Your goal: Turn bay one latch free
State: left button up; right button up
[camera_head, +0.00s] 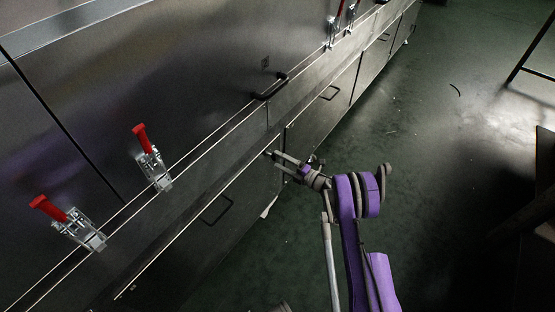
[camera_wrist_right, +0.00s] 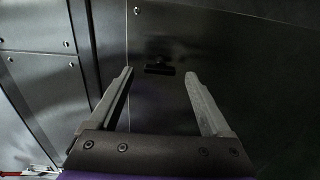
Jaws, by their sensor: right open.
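Red-handled toggle latches sit along the lower edge of the steel dryer panels. Two are at the left in the head view: a lower one (camera_head: 82,230) and an upper one (camera_head: 154,168), both with red grips tilted up and left. Two more latches (camera_head: 333,30) stand at the top edge, partly cut off. I cannot tell which belongs to bay one. My right gripper (camera_head: 274,159) is open and empty, near the panel edge, right of the left pair and apart from them. It also shows in the right wrist view (camera_wrist_right: 160,76), facing dark panels. My left gripper is out of view.
A black bar handle (camera_head: 271,87) is on the panel above my right gripper. Lower doors carry thin handles (camera_head: 217,210). The dark green floor (camera_head: 430,110) is mostly open to the right. A dark table or frame (camera_head: 530,215) stands at the right edge.

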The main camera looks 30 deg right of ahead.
jog(key=p+v, duration=0.1)
jog(key=v, duration=0.8)
